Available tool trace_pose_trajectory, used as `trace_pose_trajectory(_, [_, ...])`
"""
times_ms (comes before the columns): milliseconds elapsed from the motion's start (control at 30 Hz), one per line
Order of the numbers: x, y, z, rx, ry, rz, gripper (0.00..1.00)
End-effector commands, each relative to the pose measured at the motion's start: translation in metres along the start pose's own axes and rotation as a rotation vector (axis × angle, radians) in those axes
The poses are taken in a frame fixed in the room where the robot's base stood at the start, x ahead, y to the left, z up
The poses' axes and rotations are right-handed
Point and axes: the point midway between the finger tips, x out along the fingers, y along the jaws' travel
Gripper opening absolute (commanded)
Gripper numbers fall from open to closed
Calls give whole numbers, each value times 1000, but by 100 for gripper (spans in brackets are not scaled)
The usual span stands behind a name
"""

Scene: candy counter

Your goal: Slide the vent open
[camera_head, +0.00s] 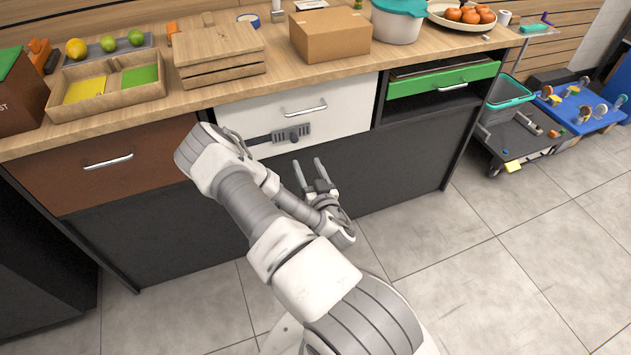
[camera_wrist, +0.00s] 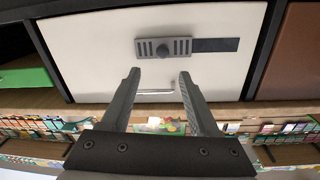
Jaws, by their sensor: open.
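The vent (camera_head: 291,134) is a grey slotted plate on the white drawer front, below the drawer's handle. A dark flat strip (camera_head: 259,140) runs from its left side. In the wrist view, which is turned over, the vent (camera_wrist: 150,47) has slots and a small round knob (camera_wrist: 163,50) in its middle, with the dark strip (camera_wrist: 216,45) to its right. My gripper (camera_head: 307,162) is open and empty in front of the white drawer, just below the vent. In the wrist view its fingertips (camera_wrist: 159,73) point toward the vent, apart from it.
The white drawer's handle (camera_head: 305,109) sits above the vent. A brown drawer (camera_head: 110,160) is on the left, and a green-fronted drawer (camera_head: 443,80) on the right stands partly out. A cardboard box (camera_head: 330,36) and a wooden crate (camera_head: 218,52) stand on the counter. The tiled floor (camera_head: 500,265) at right is clear.

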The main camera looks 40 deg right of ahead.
Motion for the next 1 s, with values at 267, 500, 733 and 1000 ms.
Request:
trace_pose_trajectory(267, [-52, -1, 6, -3, -13, 0, 61])
trace_pose_trajectory(500, [-65, 0, 2, -2, -5, 1, 61])
trace_pose_trajectory(733, [-68, 0, 0, -1, 1, -1, 61])
trace_pose_trajectory(1000, [-68, 0, 0, 0, 0, -1, 61])
